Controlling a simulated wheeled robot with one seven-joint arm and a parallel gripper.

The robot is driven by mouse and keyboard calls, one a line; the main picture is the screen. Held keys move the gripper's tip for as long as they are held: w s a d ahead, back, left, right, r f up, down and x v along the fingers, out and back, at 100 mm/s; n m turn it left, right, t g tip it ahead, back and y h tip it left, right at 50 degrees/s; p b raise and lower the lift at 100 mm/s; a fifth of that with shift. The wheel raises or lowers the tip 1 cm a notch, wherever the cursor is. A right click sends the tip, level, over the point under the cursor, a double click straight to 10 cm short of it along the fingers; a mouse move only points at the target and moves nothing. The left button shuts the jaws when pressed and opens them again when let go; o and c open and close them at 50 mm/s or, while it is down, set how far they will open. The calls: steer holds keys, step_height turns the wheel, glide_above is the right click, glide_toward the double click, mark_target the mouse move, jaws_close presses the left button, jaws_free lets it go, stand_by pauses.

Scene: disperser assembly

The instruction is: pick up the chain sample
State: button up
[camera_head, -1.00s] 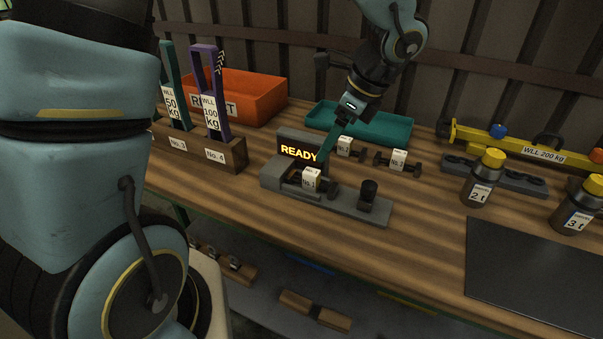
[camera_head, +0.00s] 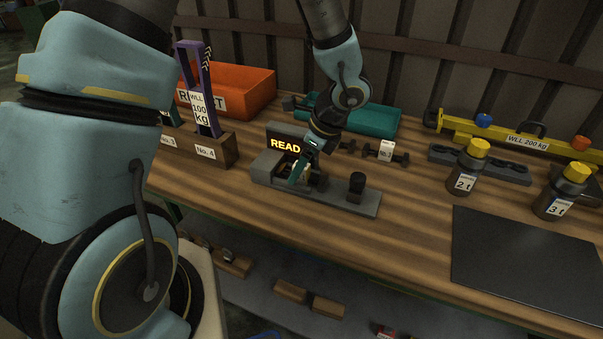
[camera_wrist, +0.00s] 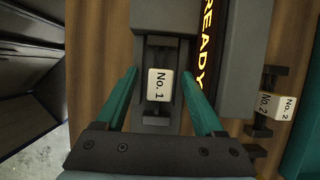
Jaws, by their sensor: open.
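The chain sample, a dark piece with a white tag reading No. 1 (camera_wrist: 158,85), sits in the grey test fixture (camera_head: 345,198) below the lit READY display (camera_head: 286,145). In the wrist view my gripper (camera_wrist: 160,78) is open, with one teal finger on each side of the tag and gaps between. In the head view my gripper (camera_head: 301,172) is over the fixture and mostly hides the sample. Whether the fingertips reach down to the sample's height is hard to tell.
A tagged No. 2 sample (camera_wrist: 270,105) lies beside the fixture, and a No. 3 sample (camera_head: 386,151) is behind it. A teal tray (camera_head: 375,122) and an orange bin (camera_head: 250,90) stand behind. A dark mat (camera_head: 520,255) lies at right.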

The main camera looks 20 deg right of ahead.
jaws_close()
stand_by(0.5)
stand_by(0.3)
